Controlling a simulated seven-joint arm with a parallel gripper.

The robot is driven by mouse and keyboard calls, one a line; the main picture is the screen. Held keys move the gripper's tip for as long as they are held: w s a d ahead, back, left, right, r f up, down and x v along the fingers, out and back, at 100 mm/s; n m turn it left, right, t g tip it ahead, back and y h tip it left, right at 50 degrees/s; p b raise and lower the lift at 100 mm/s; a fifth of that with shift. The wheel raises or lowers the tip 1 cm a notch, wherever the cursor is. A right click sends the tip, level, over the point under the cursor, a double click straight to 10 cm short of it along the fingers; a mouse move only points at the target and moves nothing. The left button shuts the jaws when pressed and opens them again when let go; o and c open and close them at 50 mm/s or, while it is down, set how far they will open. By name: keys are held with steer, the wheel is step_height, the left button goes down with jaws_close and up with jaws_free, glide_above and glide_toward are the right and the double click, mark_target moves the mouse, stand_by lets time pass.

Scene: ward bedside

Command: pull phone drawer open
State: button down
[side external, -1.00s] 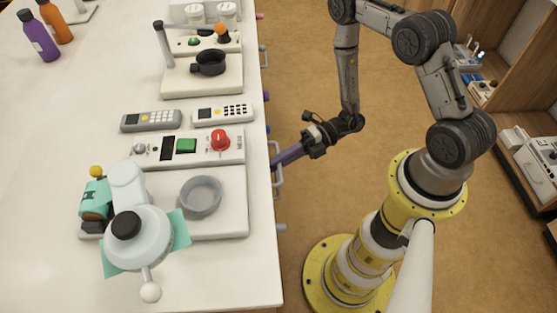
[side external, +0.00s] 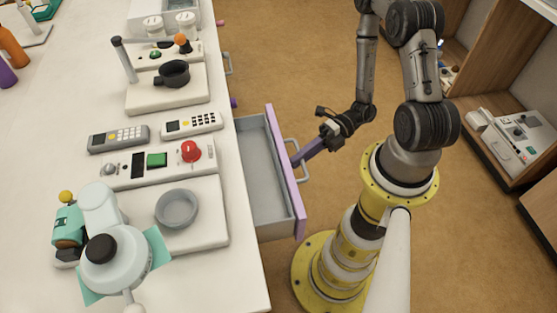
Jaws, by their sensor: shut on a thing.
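The drawer (side external: 268,207) sticks out from the right side of the white counter. It is open, with a grey inside that looks empty and a purple front (side external: 287,175). A pale bar handle (side external: 302,172) is on the front's outer face. My gripper (side external: 298,160) reaches in from the right and is shut on this handle. Its fingertips are partly hidden by the handle and the drawer front. A grey phone handset (side external: 118,138) and a white phone handset (side external: 192,124) lie side by side on the counter, above the drawer's level.
The counter holds a panel with a red knob (side external: 191,152), a round grey dish (side external: 176,209), a black pot (side external: 173,73) and a white machine (side external: 115,262) at the front. Another handle (side external: 228,63) is farther along the side. The brown floor (side external: 290,60) beyond is clear.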

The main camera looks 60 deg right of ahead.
steer(key=shift+s+d, duration=1.5)
steer(key=shift+d, duration=0.05)
steer(key=c, duration=1.2)
jaws_free()
steer(key=shift+o, duration=0.2)
